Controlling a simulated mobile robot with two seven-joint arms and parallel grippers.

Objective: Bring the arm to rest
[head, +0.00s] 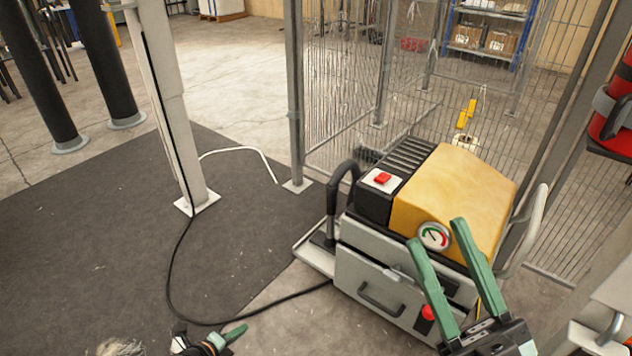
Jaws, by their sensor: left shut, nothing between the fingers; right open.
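My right gripper (438,236) is at the lower right, its two green fingers spread apart and pointing up the picture. Nothing is between the fingers. They overlap the front of the yellow and grey machine (455,195) in the view, and I cannot tell whether they touch it. A round gauge (434,236) on the machine shows between the fingertips. My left gripper (238,332) is low at the bottom edge, its green fingers closed together, pointing right. It appears empty. Most of both arms is out of frame.
A black cable (172,275) crosses the dark mat (110,235). A wire-mesh fence (340,80) stands behind. A pale fluffy thing (121,347) shows at the bottom edge.

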